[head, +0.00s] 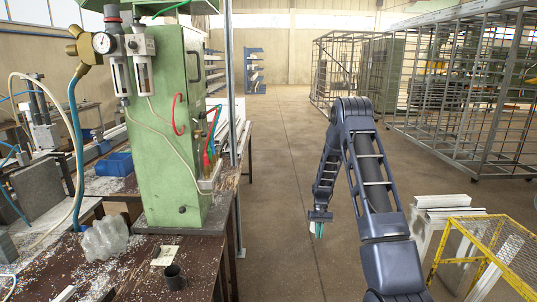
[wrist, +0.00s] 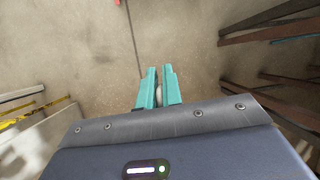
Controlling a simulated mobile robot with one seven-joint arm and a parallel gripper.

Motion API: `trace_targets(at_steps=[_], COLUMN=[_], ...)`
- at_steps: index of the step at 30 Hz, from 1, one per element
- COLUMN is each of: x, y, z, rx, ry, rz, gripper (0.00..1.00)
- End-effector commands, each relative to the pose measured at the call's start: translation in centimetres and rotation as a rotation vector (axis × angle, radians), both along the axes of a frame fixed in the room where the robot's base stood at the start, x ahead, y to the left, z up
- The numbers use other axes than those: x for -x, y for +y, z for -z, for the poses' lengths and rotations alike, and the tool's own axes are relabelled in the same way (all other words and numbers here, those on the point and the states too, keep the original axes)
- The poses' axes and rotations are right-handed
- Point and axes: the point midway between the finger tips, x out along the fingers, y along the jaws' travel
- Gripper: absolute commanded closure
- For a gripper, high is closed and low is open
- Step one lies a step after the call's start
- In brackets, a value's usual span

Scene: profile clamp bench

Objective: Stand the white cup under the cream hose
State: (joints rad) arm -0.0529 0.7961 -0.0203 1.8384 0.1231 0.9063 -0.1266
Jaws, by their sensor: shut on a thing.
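My gripper (head: 319,228) hangs over the open floor, right of the bench. Its teal fingers are shut on a small white thing, which looks like the white cup (head: 312,227). In the wrist view a sliver of the cup (wrist: 159,97) shows between the fingers (wrist: 158,88); the rest is hidden. A cream hose (head: 11,88) loops over the bench at the far left, away from my gripper. A thinner cream line also runs down the front of the green machine. I cannot tell which is the task's hose.
The green machine (head: 170,150) stands on the dark bench (head: 140,285). A dark cup (head: 173,277), a paper tag (head: 165,255) and clear plastic (head: 104,238) lie near its front edge. A yellow mesh crate (head: 490,250) and pale profiles stand at right. The middle floor is clear.

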Motion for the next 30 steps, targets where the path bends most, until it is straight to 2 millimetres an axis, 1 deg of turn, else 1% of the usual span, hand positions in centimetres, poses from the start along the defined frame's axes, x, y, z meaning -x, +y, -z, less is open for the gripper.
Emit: trace_targets(at_steps=[1, 3, 6, 10, 14, 17, 20, 25, 30], x=[0.0, 0.1, 0.2, 0.2, 0.1, 0.0, -0.1, 0.1, 1.0], y=[-1.3, -2.5, -3.6, -4.0, -3.4, -1.8, 0.8, 6.4, 12.1], z=[0.6, 1.2, 1.8, 2.0, 1.7, 1.0, -0.3, -2.9, -5.6], rx=[0.002, 0.003, 0.005, 0.005, 0.006, 0.008, 0.011, 0.019, 0.027], ry=[0.001, 0.002, 0.001, 0.0, -0.001, -0.001, -0.003, -0.005, -0.006], rz=[0.025, 0.052, 0.075, 0.086, 0.07, 0.028, -0.039, -0.187, -0.338], gripper=[1.0, 1.0, 1.0, 1.0, 1.0, 1.0, 1.0, 1.0, 1.0])
